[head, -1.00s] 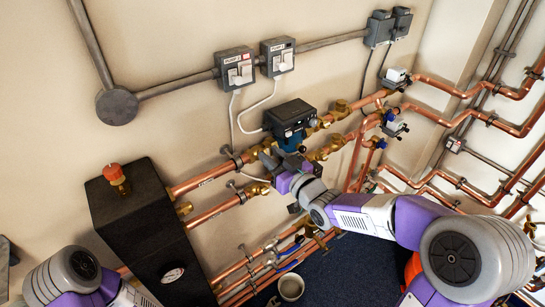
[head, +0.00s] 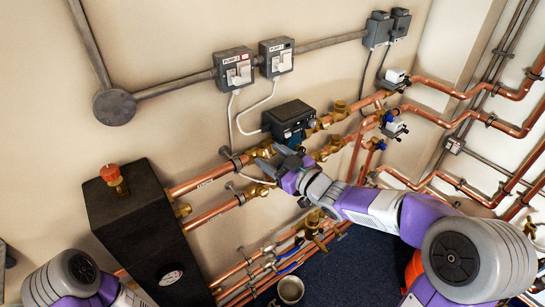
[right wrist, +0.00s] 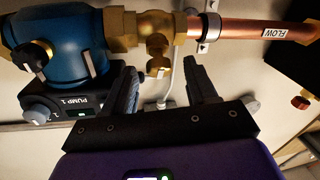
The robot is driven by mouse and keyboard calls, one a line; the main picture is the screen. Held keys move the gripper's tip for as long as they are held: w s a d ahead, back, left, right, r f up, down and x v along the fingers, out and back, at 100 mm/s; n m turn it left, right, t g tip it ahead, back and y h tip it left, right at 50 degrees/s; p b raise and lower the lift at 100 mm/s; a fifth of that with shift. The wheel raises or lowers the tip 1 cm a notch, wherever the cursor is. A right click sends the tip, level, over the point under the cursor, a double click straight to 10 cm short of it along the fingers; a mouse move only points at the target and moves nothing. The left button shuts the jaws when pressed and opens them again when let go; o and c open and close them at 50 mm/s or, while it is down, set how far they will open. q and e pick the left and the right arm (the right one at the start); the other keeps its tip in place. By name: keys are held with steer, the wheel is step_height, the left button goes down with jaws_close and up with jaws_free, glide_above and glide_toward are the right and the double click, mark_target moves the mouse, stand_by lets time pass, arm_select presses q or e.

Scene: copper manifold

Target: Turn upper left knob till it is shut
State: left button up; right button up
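A brass valve (right wrist: 155,25) sits on the upper copper pipe, left of the blue pump in the head view. Its small brass knob (right wrist: 157,66) hangs below the pipe in the right wrist view. In the head view, brass of this valve (head: 251,155) shows beside my gripper, which hides part of it. My right gripper (head: 267,160) is open at the valve. In the right wrist view its two fingers (right wrist: 160,68) stand apart, one on each side of the knob in the picture. I cannot tell whether they touch it. My left gripper is out of view.
The blue pump (right wrist: 72,50) with its dark control box (head: 288,118) is close beside the right gripper. A lower copper pipe (head: 212,215) runs parallel below. A black box (head: 125,215) stands at left. White cables (head: 238,125) hang from wall switches.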

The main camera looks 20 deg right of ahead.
steer(key=shift+s, duration=0.1)
steer(key=v, duration=0.7)
steer(key=shift+s+d, duration=0.15)
steer(key=shift+s, duration=0.05)
stand_by(0.3)
